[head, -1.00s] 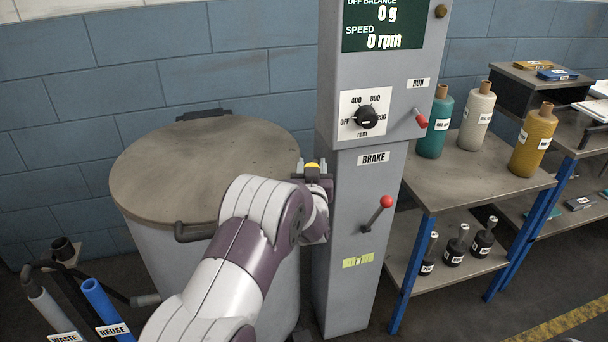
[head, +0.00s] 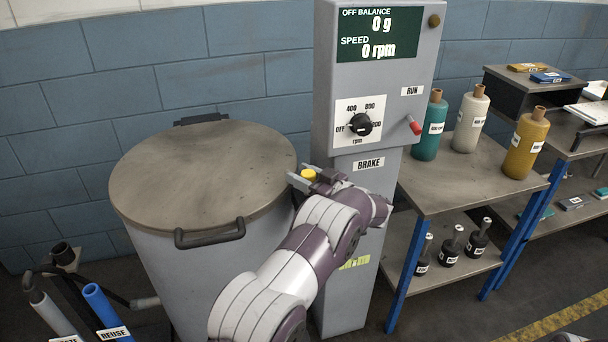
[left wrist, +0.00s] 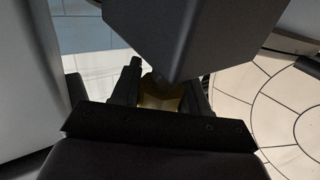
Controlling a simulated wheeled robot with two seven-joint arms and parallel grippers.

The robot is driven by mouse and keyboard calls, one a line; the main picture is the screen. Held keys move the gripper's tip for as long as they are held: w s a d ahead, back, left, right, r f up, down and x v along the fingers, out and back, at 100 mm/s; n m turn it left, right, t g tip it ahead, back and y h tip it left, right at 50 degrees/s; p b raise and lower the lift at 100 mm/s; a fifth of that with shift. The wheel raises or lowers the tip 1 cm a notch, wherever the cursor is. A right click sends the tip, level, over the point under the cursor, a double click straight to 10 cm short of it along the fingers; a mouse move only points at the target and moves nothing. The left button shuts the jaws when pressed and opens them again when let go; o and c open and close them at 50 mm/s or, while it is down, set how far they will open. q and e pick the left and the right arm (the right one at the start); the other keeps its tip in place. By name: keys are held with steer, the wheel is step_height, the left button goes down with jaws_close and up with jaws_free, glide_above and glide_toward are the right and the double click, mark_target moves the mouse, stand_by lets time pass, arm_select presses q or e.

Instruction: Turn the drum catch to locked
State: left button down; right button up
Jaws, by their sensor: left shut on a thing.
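The drum (head: 165,270) stands at left with its round brown lid (head: 200,170) down. The drum catch, with a yellow knob (head: 308,174), is at the lid's right edge, beside the grey control column (head: 345,290). My left gripper (head: 305,178) is shut on the catch and reaches it from the right, its fingers pointing left. In the left wrist view the yellow part (left wrist: 160,96) sits between the two fingers, partly covered by a dark block. The locked or unlocked position of the catch cannot be read. My right gripper is not in view.
The column carries a screen showing 0 g and 0 rpm, a speed dial (head: 360,125) and a red run switch (head: 415,128). My left arm hides the brake lever.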

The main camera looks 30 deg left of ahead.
arm_select(q)
steer(key=shift+s+n+g+y+b, duration=0.1)
steer(key=shift+n+g+y+b, duration=0.25)
steer(key=shift+n+g, duration=0.95)
steer(key=shift+g, duration=0.6)
steer(key=c, duration=0.7)
jaws_free()
steer(key=shift+a, duration=0.1)
steer(key=shift+o, duration=0.2)
steer(key=d, duration=1.2)
steer(key=shift+s+d, duration=0.3)
steer(key=shift+d, duration=0.05)
